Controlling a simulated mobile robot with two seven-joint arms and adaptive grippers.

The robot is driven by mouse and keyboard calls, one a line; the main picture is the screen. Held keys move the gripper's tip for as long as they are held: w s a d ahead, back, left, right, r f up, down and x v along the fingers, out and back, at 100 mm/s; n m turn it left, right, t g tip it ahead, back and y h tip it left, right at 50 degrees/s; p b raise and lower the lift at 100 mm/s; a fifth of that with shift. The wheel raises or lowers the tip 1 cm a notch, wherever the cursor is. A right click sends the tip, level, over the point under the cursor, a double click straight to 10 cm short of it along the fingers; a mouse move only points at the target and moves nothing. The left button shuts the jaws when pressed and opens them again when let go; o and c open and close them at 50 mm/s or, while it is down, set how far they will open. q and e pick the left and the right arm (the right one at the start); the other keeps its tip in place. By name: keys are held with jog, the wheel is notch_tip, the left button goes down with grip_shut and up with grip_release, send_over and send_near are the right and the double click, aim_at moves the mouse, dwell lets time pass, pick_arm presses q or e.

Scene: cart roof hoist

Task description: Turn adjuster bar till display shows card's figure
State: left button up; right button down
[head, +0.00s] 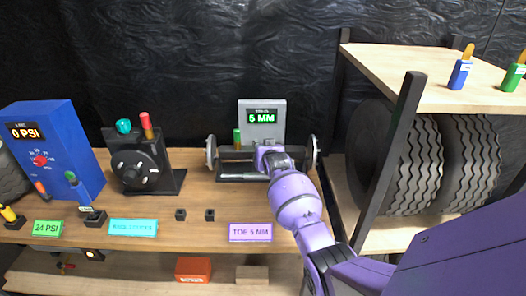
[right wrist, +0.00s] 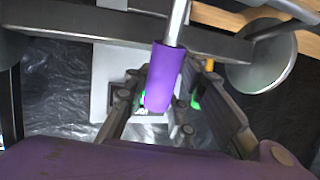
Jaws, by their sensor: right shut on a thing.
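The toe display (head: 262,118) stands at the back of the bench on a grey panel and appears to read 5 MM in green. The purple card (head: 250,232) at the bench front reads TOE 5 MM. The adjuster rig (head: 212,154) has a round disc at each end. My right gripper (head: 268,155) is at the rig's middle, below the display. In the right wrist view the adjuster bar's purple sleeve (right wrist: 163,78) sits between the fingers of my right gripper (right wrist: 170,100), which is shut on it. My left gripper is not in view.
A blue gauge box (head: 45,150) reading 0 PSI and a black dial stand (head: 140,165) are to the left. Two small black blocks (head: 181,214) lie in front. A shelf with tyres (head: 470,165) and its dark post (head: 390,155) stand close to my right arm.

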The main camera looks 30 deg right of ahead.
jog(key=c, duration=1.5)
grip_release()
jog(key=shift+f, duration=0.1)
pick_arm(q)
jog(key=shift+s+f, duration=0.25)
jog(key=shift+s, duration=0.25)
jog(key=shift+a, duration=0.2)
pick_arm(e)
jog(key=shift+s, duration=0.15)
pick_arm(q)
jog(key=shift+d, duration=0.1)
pick_arm(e)
jog(key=v, duration=1.2)
